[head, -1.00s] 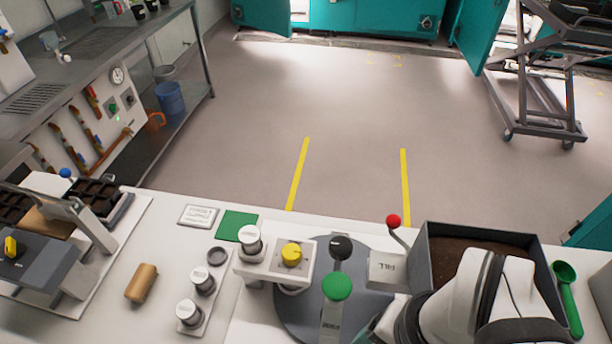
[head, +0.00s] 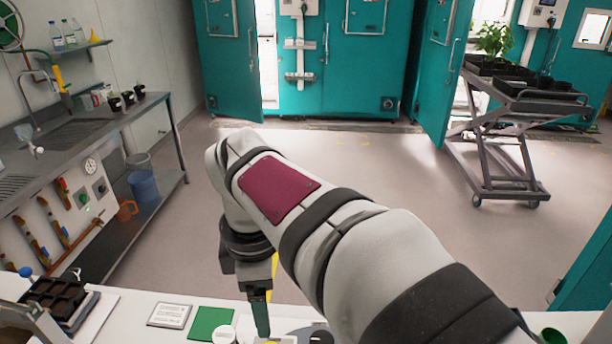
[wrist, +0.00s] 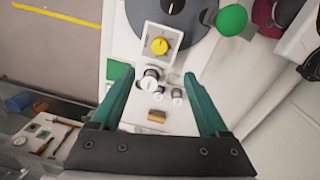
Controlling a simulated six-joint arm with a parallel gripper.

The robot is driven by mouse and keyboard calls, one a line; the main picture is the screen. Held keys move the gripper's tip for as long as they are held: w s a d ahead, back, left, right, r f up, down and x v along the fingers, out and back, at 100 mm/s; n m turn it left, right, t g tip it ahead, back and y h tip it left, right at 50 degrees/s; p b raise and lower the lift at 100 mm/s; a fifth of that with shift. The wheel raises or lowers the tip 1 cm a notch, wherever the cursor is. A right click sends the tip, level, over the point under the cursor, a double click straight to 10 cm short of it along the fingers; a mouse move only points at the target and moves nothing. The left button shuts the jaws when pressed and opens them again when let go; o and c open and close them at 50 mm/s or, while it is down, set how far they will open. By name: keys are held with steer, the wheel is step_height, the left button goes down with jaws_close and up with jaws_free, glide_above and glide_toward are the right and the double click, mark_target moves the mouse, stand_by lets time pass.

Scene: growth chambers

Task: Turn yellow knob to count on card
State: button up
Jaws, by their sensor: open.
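The yellow knob (wrist: 159,46) sits on a white block (wrist: 148,32) in the wrist view, just beyond the fingertips. In the head view my arm and the frame's lower edge hide most of the knob. A white card (head: 170,315) with printing lies at the left on the bench; its print is too small to read.
White-capped jars (wrist: 150,78) stand close to the knob block. A green square (head: 211,323) lies right of the card. A brown cylinder (wrist: 157,116) lies nearer the gripper base. A black knob (head: 321,337) and a green round top (wrist: 232,20) are nearby.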

steer(key=f, duration=1)
steer(key=w+f, duration=0.1)
steer(key=f, duration=0.4)
steer(key=shift+a+f, duration=0.1)
steer(key=shift+f, duration=0.15)
jaws_close()
